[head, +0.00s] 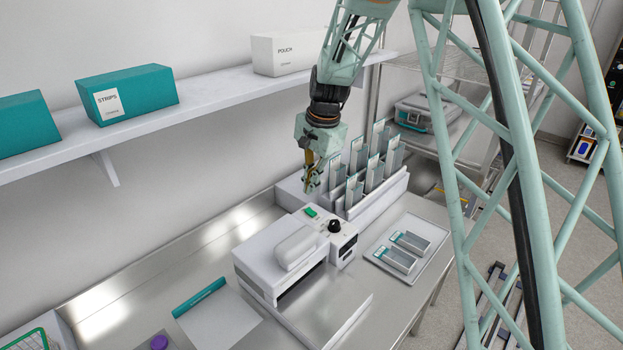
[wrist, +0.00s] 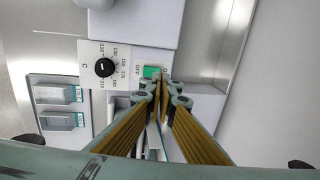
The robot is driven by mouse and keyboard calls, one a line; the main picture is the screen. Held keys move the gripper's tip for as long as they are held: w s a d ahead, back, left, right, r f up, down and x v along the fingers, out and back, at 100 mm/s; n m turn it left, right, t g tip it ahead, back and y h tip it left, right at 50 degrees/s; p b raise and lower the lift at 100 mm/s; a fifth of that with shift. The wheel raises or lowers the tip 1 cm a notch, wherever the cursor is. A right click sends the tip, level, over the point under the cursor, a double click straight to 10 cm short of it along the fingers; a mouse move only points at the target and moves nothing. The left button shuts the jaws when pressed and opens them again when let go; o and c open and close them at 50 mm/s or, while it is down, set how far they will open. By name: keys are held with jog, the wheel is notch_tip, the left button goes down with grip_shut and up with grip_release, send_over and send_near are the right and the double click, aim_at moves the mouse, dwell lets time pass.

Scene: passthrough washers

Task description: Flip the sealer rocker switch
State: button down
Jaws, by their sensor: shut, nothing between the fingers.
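The sealer (head: 285,250) is a white machine on the steel counter. Its green rocker switch (head: 310,212) is on the top of its control end, beside a black dial (head: 334,226). In the wrist view the green switch (wrist: 151,72) lies just beyond my fingertips, next to an "OFF" marking, with the dial (wrist: 104,67) to its left. My gripper (head: 311,187) points down above and slightly behind the switch. In the wrist view my gripper (wrist: 162,92) has its fingers together and holds nothing. Its fingertips partly cover the switch's near edge; I cannot tell whether they touch it.
A rack (head: 380,195) of upright pouches stands right beside my gripper. A tray (head: 441,236) with two pouches lies to the right of the sealer. A shelf (head: 215,90) with boxes runs along the wall.

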aim_at(307, 211)
jog(key=shift+w+a+f, duration=0.15)
jog(key=shift+a+f, duration=0.05)
jog(key=shift+f, duration=1.05)
jog(key=shift+w+a+f, duration=0.15)
jog(key=shift+f, duration=1.1)
jog(key=shift+w+a+f, duration=0.15)
jog(key=shift+a+f, duration=0.05)
jog(key=shift+f, duration=1.05)
